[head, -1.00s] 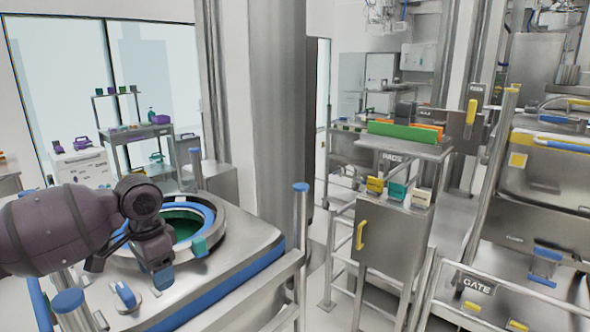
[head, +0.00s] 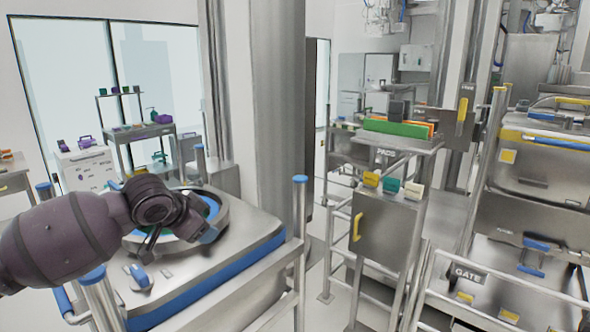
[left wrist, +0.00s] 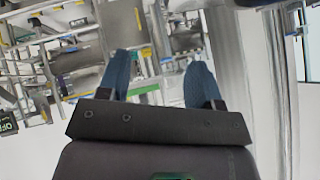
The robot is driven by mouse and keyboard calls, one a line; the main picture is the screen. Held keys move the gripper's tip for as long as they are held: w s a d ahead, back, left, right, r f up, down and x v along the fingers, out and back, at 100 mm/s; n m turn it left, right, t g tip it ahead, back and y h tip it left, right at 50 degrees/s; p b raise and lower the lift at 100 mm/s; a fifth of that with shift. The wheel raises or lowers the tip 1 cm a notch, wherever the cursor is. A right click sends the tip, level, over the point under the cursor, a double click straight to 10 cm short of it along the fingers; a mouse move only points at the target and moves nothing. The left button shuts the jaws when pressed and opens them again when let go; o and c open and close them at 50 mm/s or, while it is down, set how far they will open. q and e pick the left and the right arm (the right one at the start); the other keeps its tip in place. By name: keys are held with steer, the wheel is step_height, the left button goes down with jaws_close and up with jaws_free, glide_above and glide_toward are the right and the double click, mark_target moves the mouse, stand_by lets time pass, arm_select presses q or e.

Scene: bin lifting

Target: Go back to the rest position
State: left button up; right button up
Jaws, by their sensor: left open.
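My left arm comes in from the left in the head view, and its gripper (head: 178,240) hangs over the near rim of a round steel opening with a blue ring (head: 212,206). In the left wrist view the two blue fingers of my left gripper (left wrist: 158,78) stand wide apart with nothing between them. The arm covers most of the opening. My right gripper is in neither view.
A steel post (head: 300,245) with a blue cap stands right of the opening. A large column (head: 278,110) rises behind it. A steel cabinet (head: 385,225) with a yellow handle stands at the centre right, and a railing marked GATE (head: 468,275) is at the lower right.

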arm_select(q)
steer(key=s+d+f+t+h, duration=0.4)
steer(key=s+f+t, duration=0.15)
steer(key=f, duration=0.35)
steer(key=s+a+f+n+y, duration=0.2)
steer(key=s+a+f+n, duration=0.1)
steer(key=s+f, duration=0.5)
steer(key=s+a+f+n+g+y, duration=0.1)
steer(key=s+a+f+n+y, duration=0.2)
steer(key=s+f, duration=0.6)
steer(key=s+a+f+n+g+y, duration=0.1)
steer(key=s+a+f+n+y, duration=0.1)
steer(key=s+a+f, duration=0.3)
steer(key=s+f+n, duration=0.1)
steer(key=s+f, duration=0.3)
steer(key=s, duration=0.2)
steer(key=shift+s+a+y, duration=0.15)
steer(key=shift+s+y, duration=0.15)
